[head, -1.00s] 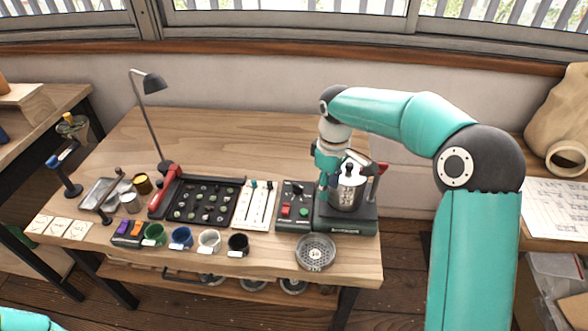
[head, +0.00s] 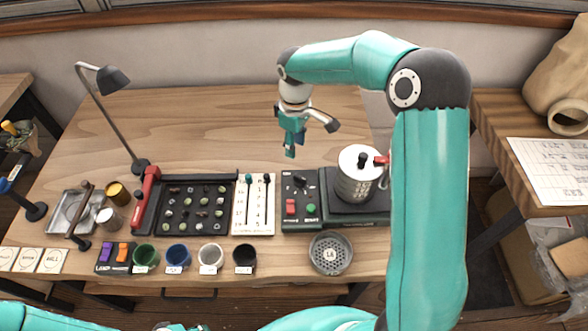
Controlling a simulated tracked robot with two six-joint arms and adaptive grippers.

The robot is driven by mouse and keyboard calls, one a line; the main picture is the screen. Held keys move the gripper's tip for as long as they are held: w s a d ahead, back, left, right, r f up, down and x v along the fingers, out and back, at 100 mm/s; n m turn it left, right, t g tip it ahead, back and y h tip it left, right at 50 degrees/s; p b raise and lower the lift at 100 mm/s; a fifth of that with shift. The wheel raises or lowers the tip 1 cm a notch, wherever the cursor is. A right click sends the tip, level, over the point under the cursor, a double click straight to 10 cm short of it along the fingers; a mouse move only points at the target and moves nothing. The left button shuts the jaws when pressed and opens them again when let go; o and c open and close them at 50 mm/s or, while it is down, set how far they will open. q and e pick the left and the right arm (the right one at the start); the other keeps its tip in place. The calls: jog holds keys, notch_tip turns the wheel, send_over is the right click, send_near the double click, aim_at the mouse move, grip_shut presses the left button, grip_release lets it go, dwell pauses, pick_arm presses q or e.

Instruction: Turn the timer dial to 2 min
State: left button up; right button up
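The timer dial (head: 300,182) appears as a small black knob at the top of the dark control panel (head: 286,224), above a red switch (head: 291,207) and a green button (head: 311,209). Its marks and pointer are too small to read. My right gripper (head: 291,152) hangs above the table behind the panel, apart from the dial and holding nothing I can see. Its finger opening is unclear from this angle. At the bottom edge only a cut-off bit of what looks like my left gripper (head: 180,327) shows.
A silver canister (head: 357,188) with a red handle stands on the dark base right of the panel. A slider board (head: 241,226) and bean tray (head: 166,228) lie left. A round perforated dish (head: 330,253) sits in front. The table's back is clear.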

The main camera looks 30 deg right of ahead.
aim_at(296, 175)
jog(key=f, duration=0.6)
jog(key=f+p, duration=0.1)
jog(key=f, duration=0.5)
jog(key=shift+s+f, duration=0.2)
jog(key=shift+f, duration=0.05)
